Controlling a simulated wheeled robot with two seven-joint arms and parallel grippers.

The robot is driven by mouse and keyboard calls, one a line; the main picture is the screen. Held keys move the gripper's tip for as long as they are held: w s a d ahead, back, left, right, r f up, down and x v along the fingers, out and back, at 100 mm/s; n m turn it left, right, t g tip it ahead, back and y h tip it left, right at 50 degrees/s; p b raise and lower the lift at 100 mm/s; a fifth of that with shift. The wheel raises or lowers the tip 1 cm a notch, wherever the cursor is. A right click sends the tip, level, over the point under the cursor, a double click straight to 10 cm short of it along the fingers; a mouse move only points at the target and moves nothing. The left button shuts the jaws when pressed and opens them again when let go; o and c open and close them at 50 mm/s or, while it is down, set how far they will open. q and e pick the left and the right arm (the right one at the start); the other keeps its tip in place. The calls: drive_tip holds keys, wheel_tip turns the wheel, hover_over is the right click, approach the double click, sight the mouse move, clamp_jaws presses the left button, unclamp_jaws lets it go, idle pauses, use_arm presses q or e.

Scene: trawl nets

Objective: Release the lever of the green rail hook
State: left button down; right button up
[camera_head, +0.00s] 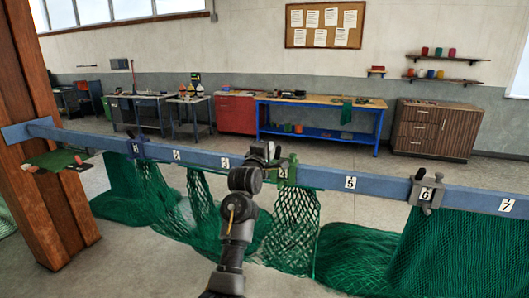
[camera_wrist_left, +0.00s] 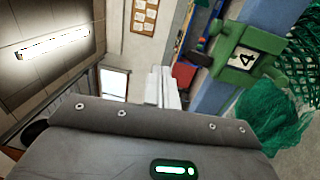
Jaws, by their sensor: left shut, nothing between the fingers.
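The green rail hook (camera_head: 287,168) is clamped on the blue rail (camera_head: 330,180), near the middle of the head view. My right gripper is not in view.
Green nets (camera_head: 297,225) hang from the rail and pile on the floor. A grey hook (camera_head: 427,190) labelled 6 sits further right, and a blue hook (camera_head: 138,146) further left. A wooden post (camera_head: 38,150) stands at the left. Workbenches (camera_head: 320,103) line the back wall.

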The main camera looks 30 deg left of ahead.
use_arm(q)
drive_tip(key=s, duration=0.1)
drive_tip(key=s+r, duration=0.1)
drive_tip(key=s, duration=0.1)
drive_tip(key=shift+d+r+b, duration=0.2)
drive_tip(key=shift+r+b, duration=0.1)
drive_tip(key=shift+w, duration=0.1)
